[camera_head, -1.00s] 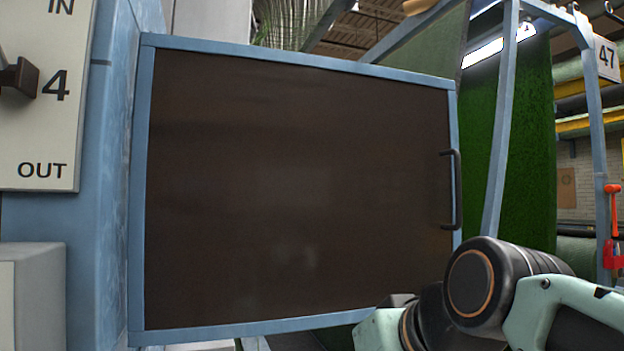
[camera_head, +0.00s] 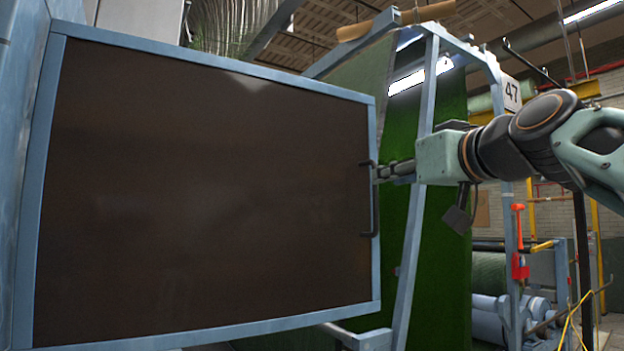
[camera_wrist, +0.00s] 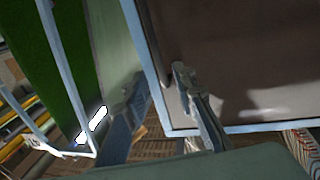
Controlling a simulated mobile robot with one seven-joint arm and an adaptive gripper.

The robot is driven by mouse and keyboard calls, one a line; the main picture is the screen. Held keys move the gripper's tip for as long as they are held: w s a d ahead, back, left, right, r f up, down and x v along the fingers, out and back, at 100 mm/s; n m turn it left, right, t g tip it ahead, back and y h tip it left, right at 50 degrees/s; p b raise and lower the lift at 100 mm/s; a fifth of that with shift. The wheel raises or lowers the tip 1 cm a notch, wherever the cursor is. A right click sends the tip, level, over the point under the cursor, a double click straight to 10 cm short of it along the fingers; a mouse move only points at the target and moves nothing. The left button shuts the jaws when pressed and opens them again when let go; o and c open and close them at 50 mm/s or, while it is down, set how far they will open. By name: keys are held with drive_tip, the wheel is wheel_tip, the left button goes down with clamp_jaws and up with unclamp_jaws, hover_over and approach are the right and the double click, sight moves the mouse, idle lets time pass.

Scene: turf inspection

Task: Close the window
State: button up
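The window (camera_head: 205,190) is a dark pane in a light blue frame, swung out from the blue wall on its left. It fills the left of the head view. Its black bar handle (camera_head: 374,205) is on the right edge. My gripper (camera_head: 380,172) is at the upper end of this handle, coming from the right. In the wrist view my gripper (camera_wrist: 158,82) has its two fingers apart, with the window's frame edge (camera_wrist: 150,55) between them. One finger is over the pane side, the other outside the edge. Whether they touch the handle is unclear.
A blue metal frame (camera_head: 412,230) with green turf (camera_head: 447,250) stands behind the window to the right. A red tool (camera_head: 519,265) is on a post below my arm. Rolls (camera_head: 500,315) lie low at the right.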

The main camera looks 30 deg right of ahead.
drive_tip(key=w, duration=0.4)
drive_tip(key=w+p, duration=0.1)
drive_tip(key=w, duration=0.1)
drive_tip(key=shift+w+d, duration=0.2)
drive_tip(key=shift+d, duration=0.2)
clamp_jaws()
